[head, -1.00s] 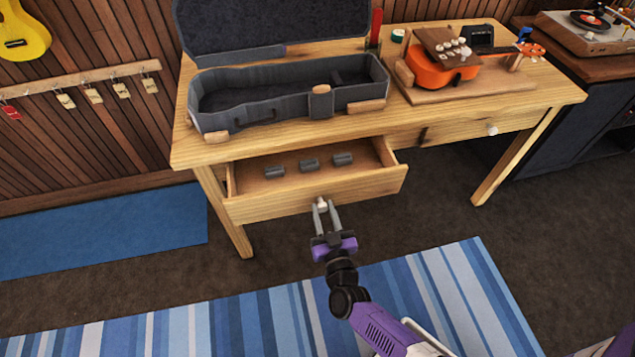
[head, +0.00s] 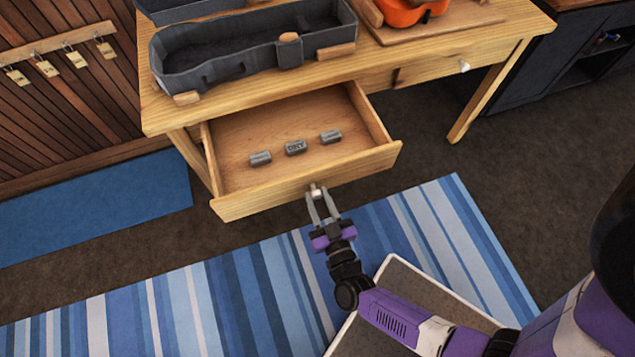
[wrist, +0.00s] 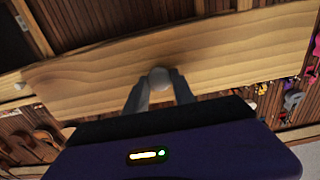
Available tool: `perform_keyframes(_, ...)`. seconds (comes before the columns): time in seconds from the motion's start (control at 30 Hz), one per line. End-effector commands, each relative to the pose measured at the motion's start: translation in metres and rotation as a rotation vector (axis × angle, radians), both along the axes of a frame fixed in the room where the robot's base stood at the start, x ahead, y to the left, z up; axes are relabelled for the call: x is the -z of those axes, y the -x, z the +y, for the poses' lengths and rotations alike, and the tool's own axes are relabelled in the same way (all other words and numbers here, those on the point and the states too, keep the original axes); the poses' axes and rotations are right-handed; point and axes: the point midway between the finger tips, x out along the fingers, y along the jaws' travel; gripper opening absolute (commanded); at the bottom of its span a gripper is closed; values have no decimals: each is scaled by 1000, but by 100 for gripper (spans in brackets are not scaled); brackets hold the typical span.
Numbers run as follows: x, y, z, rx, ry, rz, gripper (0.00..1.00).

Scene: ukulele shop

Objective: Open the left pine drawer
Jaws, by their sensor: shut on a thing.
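The left pine drawer (head: 307,184) is pulled well out from the pine table, with its inside showing in the head view. Its front also shows in the wrist view (wrist: 230,48). Several small grey blocks, one of them a middle grey block (head: 295,147), lie in a row on the drawer's floor. A pale round knob (wrist: 160,78) sits at the middle of the drawer front. My gripper (head: 317,192) is shut on the knob, one finger on each side of it.
An open dark grey instrument case (head: 215,75) stands on the table (head: 160,119) above the drawer. An orange ukulele (head: 405,12) lies on a wooden board at the right. A second drawer with a white knob (head: 464,66) is closed. A striped blue rug (head: 255,290) covers the floor in front.

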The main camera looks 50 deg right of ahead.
Motion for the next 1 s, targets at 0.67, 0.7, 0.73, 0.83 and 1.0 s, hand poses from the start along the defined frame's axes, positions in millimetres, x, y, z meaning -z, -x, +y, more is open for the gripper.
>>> perform_keyframes(0.67, 1, 7, 5, -1, 0, 2, 51)
perform_keyframes(0.7, 2, 11, 7, -1, -1, 3, 51)
perform_keyframes(0.73, 2, 15, 10, -1, -1, 3, 51)
perform_keyframes(0.83, 3, 29, 19, 1, -2, 3, 51)
perform_keyframes(1.0, 2, 51, 34, 0, -1, 3, 51)
